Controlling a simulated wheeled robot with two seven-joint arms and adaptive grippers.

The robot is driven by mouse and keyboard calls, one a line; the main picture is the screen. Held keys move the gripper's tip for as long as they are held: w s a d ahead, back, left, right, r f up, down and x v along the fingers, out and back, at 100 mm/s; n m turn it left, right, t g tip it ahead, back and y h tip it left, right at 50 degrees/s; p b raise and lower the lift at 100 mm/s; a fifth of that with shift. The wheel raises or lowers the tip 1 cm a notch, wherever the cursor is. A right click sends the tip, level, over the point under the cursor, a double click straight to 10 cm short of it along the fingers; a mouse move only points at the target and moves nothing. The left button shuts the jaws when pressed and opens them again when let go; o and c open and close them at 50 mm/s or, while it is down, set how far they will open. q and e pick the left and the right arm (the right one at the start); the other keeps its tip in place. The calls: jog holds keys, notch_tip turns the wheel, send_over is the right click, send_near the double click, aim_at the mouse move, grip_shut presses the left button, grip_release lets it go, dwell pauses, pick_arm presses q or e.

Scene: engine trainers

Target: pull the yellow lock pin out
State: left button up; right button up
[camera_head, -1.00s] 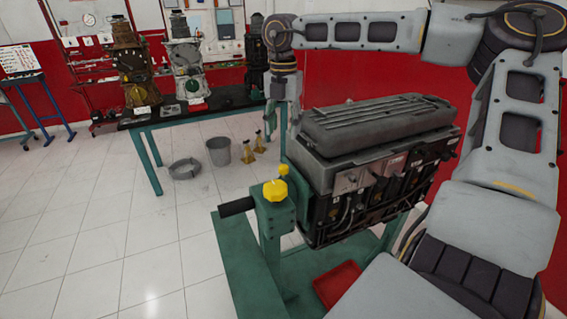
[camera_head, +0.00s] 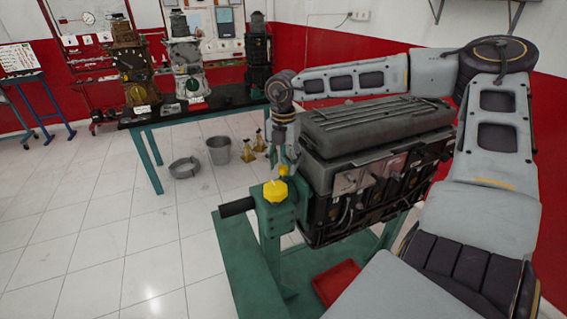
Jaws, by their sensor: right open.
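A green engine stand (camera_head: 270,238) carries a yellow knob (camera_head: 275,190) on top of its post. A smaller yellow knob (camera_head: 284,169) shows just behind it; which of the two is the lock pin I cannot tell for certain. My right gripper (camera_head: 284,158) points down, open, with its fingertips close around or just above the smaller knob. I cannot tell whether they touch it. My left gripper is out of view.
A grey engine block (camera_head: 370,170) sits on the stand, right beside my gripper. A black handle (camera_head: 237,207) juts left from the post. A red tray (camera_head: 337,283) lies below. A bucket (camera_head: 219,150) and a workbench (camera_head: 190,116) stand behind. The floor at left is clear.

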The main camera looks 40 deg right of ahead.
jog(key=shift+f, duration=0.35)
grip_shut()
